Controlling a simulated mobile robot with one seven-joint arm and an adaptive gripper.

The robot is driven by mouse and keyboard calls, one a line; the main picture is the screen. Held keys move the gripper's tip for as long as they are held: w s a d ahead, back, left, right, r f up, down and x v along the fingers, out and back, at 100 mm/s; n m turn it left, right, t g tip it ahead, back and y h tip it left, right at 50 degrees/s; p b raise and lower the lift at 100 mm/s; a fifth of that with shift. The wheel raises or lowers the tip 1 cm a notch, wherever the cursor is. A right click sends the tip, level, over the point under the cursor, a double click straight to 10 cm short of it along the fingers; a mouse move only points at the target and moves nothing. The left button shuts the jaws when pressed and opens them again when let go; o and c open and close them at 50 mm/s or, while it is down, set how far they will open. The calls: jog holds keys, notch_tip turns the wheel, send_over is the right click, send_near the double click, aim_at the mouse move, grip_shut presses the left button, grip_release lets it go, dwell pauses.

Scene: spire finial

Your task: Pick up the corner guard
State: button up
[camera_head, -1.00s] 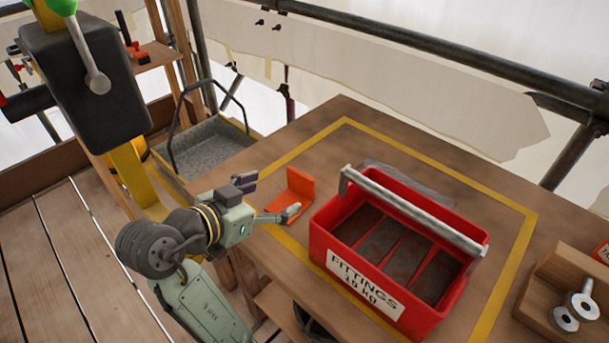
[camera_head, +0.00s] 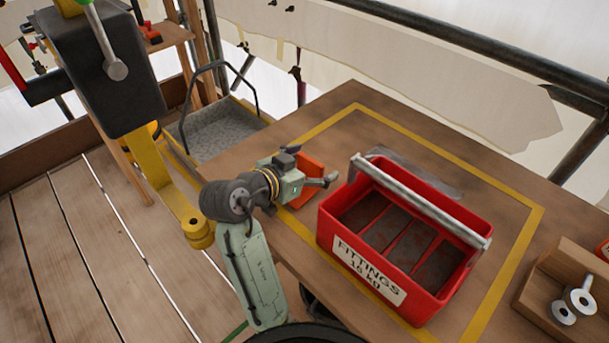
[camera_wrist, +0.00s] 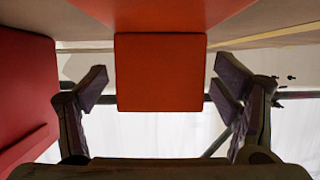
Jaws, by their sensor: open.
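The corner guard (camera_head: 309,171) is an orange L-shaped piece on the wooden table, left of the red fittings box. In the head view my gripper and wrist hide much of it. In the wrist view the corner guard (camera_wrist: 160,72) shows one flat orange face between my two fingers, with its other orange face above. My gripper (camera_wrist: 165,88) is open, one finger on each side of that face with a gap on both sides. In the head view my gripper (camera_head: 318,178) is over the guard's near side. I see no clear contact.
The red FITTINGS box (camera_head: 345,250) with a grey handle stands close right of my gripper; its red wall (camera_wrist: 28,95) fills the left of the wrist view. A wooden block with metal spools (camera_head: 560,290) is at the right. Bare table (camera_head: 360,95) lies behind.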

jog(key=shift+c, duration=0.6)
jog(key=c, duration=1.1)
jog(key=shift+c, duration=0.2)
